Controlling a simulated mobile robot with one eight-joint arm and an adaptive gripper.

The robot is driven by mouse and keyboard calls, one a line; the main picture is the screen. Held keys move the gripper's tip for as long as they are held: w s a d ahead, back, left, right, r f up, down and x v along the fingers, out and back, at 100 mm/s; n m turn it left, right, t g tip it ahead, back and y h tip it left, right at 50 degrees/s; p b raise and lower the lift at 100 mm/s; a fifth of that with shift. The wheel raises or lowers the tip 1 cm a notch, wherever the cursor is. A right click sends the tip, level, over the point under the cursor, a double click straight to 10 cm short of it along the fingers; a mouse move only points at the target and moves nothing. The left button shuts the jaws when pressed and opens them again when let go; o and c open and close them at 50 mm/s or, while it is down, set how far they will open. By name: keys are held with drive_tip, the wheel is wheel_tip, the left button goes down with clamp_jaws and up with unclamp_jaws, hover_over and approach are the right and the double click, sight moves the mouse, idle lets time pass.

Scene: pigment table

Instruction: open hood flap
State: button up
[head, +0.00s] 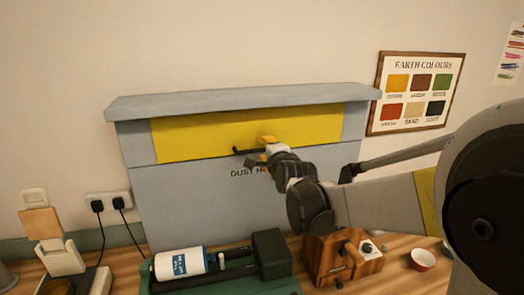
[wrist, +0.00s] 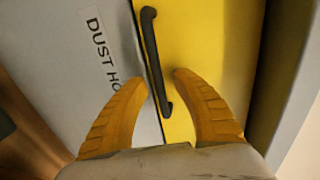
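The grey dust hood (head: 180,195) stands against the back wall with its yellow flap (head: 200,135) across the upper front. The flap looks shut and flush with the hood. Its dark bar handle (head: 247,151) runs along the flap's lower edge; my gripper hides part of it in the head view. My gripper (head: 266,148) is at the handle. In the wrist view the yellow fingers of my gripper (wrist: 161,79) are apart, with the handle (wrist: 152,50) passing between them. The yellow flap (wrist: 205,35) fills the right of that view. I cannot tell whether either finger touches the handle.
Below the hood, a green-based machine with a white roller (head: 180,264) and a wooden box with a crank (head: 345,258) stand on the table. A wall socket with plugs (head: 108,203) and a colour chart (head: 415,93) flank the hood.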

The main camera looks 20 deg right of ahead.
clamp_jaws()
drive_tip(key=s+r+g+p, duration=0.9)
drive_tip(key=r+g+p, duration=0.2)
drive_tip(key=p, duration=0.7)
drive_tip(key=shift+s+g, duration=0.3)
drive_tip(key=shift+g, duration=0.2)
drive_tip(key=shift+r+p, duration=0.15)
drive_tip(key=shift+p, duration=0.15)
drive_tip(key=shift+w, duration=0.1)
drive_tip(key=shift+o, duration=0.5)
unclamp_jaws()
